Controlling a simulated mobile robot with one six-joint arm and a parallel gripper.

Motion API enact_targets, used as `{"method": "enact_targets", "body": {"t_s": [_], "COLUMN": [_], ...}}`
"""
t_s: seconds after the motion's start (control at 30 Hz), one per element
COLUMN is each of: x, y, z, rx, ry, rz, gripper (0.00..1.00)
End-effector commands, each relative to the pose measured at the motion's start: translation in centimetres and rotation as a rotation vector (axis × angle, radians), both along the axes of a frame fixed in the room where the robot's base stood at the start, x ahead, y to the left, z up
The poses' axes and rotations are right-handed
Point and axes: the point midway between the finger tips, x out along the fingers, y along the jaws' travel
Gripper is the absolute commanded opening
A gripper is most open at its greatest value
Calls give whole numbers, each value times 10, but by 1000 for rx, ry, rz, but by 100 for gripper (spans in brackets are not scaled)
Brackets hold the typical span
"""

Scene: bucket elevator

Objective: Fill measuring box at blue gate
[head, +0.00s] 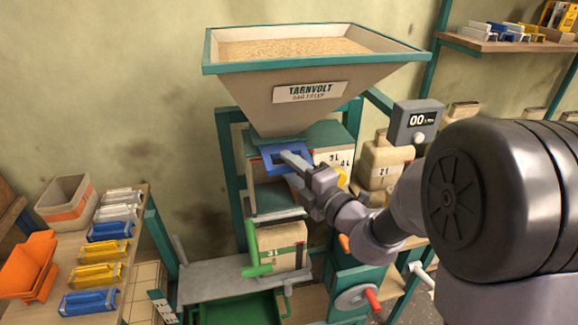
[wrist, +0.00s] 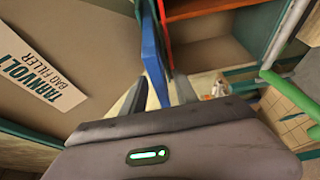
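The blue gate (head: 286,158) is a flat blue plate under the hopper (head: 300,98), which is filled with grain. My gripper (head: 288,158) is at the gate. In the wrist view the gate's blue plate (wrist: 153,52) stands between the two fingers of my gripper (wrist: 160,92); whether they press on it is unclear. I cannot tell the fill of either.
A display (head: 415,122) reads 00. A crank wheel (head: 357,298) with a red handle is at lower right. Teal posts flank the gate.

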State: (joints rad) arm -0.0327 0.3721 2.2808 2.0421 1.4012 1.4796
Motion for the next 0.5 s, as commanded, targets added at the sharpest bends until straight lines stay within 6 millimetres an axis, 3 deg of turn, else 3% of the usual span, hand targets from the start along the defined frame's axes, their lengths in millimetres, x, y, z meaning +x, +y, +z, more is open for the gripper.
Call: {"method": "enact_targets", "body": {"t_s": [0.03, 0.2, 0.5], "x": [0, 0, 0], "y": [0, 0, 0], "z": [0, 0, 0], "rx": [0, 0, -1], "ry": [0, 0, -1], "rz": [0, 0, 0], "gripper": [32, 0, 0]}}
